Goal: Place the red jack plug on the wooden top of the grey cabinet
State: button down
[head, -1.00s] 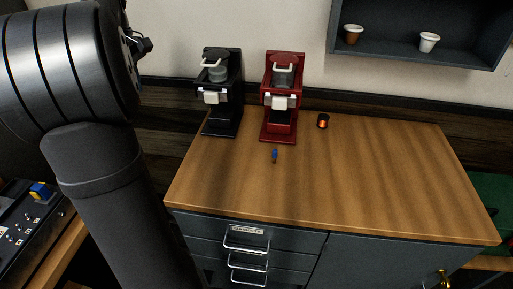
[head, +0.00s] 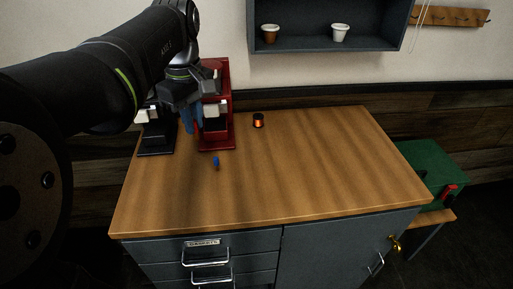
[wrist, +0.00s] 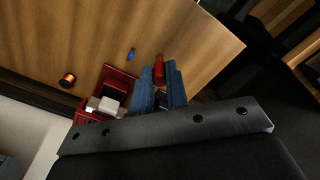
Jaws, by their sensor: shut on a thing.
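My gripper (wrist: 159,75) has blue fingers, shut on the red jack plug (wrist: 159,70), which sticks out between the fingertips in the wrist view. In the head view my gripper (head: 191,120) hangs in front of the two brewers, above the back left of the wooden top (head: 290,170); the plug cannot be made out there. The grey cabinet (head: 335,250) stands below the top, with drawers on its left. In the wrist view the wooden top (wrist: 200,50) lies beyond the fingertips, with a gap to the plug that I cannot judge.
A red brewer (head: 218,135) and a black brewer (head: 155,138) stand at the back left. A small blue plug (head: 216,162) lies in front of the red one. A dark orange-banded spool (head: 258,120) stands to the right. The middle and right of the top are clear.

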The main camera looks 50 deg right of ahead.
jog(key=s, duration=0.2)
send_over(178, 192)
jog(key=shift+s+f, duration=0.1)
jog(key=shift+f, duration=11.35)
jog(key=shift+f, duration=0.1)
jog(key=c, duration=1.8)
grip_release()
jog(key=shift+f, duration=0.1)
jog(key=o, duration=0.4)
